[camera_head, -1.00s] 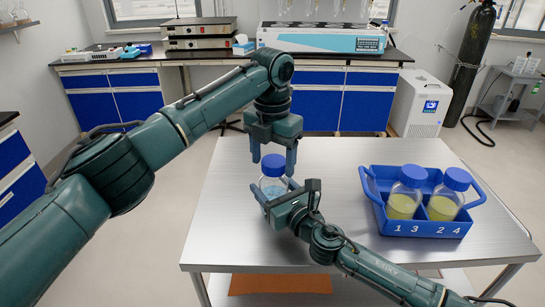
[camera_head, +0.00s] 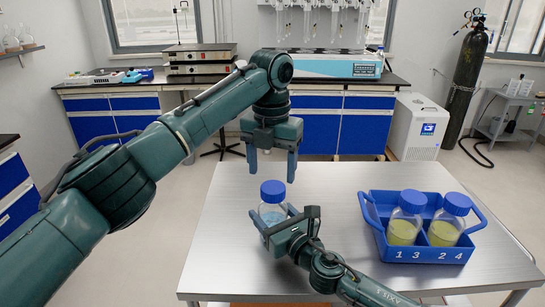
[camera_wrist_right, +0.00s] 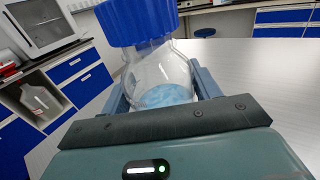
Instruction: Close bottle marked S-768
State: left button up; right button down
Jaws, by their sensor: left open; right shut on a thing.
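A clear glass bottle with pale blue contents (camera_head: 271,214) and a blue cap (camera_head: 272,190) stands over the near-left part of the table. My right gripper (camera_head: 270,212) is shut around its body. In the right wrist view the bottle (camera_wrist_right: 160,75) is between the fingers, and the ribbed blue cap (camera_wrist_right: 138,20) sits on its neck; how tightly cannot be told. My left gripper (camera_head: 272,172) is open and empty, pointing down just above the cap, fingers on either side. No S-768 marking is readable.
A blue carrier (camera_head: 428,256) marked 1 3 and 2 4 stands at the right of the metal table (camera_head: 330,200). It holds two blue-capped bottles with yellowish contents, the left (camera_head: 405,220) and the right (camera_head: 448,222). The table between bottle and carrier is clear.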

pick_arm(q)
jog(key=n, duration=0.4)
jog(key=shift+r, duration=0.15)
jog(key=n, duration=0.4)
jog(key=shift+r+n, duration=0.15)
jog(key=shift+n, duration=0.15)
jog(key=n, duration=0.4)
jog(key=shift+r, duration=0.1)
jog(key=n, duration=0.4)
jog(key=shift+w+r, duration=0.1)
jog(key=n, duration=0.6)
jog(key=shift+d+r+n, duration=0.1)
jog(key=shift+r+n, duration=0.1)
jog(key=shift+n, duration=0.2)
jog(key=n, duration=0.4)
jog(key=shift+r, duration=0.1)
jog(key=n, duration=0.4)
jog(key=shift+r+n, duration=0.1)
jog(key=shift+n, duration=0.3)
jog(key=n, duration=0.6)
jog(key=shift+r, duration=0.15)
jog(key=n, duration=0.6)
jog(key=shift+w+r+n, duration=0.1)
jog(key=shift+r+n, duration=0.05)
jog(key=shift+n, duration=0.25)
jog(key=n, duration=0.6)
jog(key=shift+r, duration=0.15)
jog(key=n, duration=0.7)
jog(key=shift+r+n, duration=0.15)
jog(key=shift+n, duration=0.15)
